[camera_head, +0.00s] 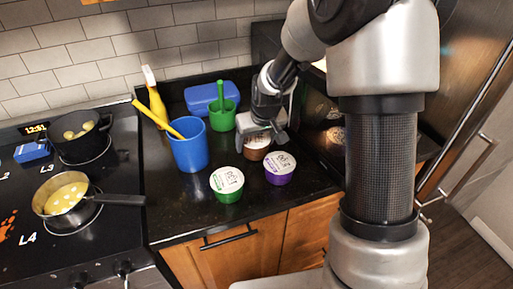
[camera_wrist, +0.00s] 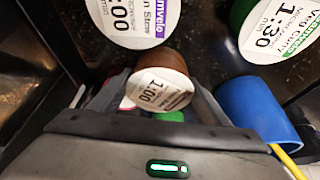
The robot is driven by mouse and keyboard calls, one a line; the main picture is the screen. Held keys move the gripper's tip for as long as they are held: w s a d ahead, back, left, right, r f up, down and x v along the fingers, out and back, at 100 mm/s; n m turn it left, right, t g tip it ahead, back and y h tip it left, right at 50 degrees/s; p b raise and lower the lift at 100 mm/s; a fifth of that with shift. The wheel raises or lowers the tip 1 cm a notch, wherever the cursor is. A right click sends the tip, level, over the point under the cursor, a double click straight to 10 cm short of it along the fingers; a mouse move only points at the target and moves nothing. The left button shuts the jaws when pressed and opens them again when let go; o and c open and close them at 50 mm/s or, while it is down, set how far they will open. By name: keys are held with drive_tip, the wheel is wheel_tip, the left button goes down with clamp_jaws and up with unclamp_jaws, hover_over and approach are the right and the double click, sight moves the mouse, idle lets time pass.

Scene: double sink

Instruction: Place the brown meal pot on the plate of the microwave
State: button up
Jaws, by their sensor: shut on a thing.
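In the wrist view the brown pot (camera_wrist: 176,62) has a white lid with printed text and sits between the fingers of my gripper (camera_wrist: 150,98). My gripper is shut on it. I cannot tell whether the pot touches the counter. The dark microwave (camera_head: 318,112) stands at the right, largely hidden by my arm. Its plate cannot be made out clearly.
A green-banded pot (camera_head: 227,184) and a purple pot (camera_head: 279,168) stand just in front. The stove (camera_head: 110,225) carries two pans.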

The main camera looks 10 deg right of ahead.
drive_tip(key=shift+f, duration=1.25)
drive_tip(key=shift+f, duration=0.2)
drive_tip(key=o, duration=1.3)
drive_tip(key=shift+o, duration=0.2)
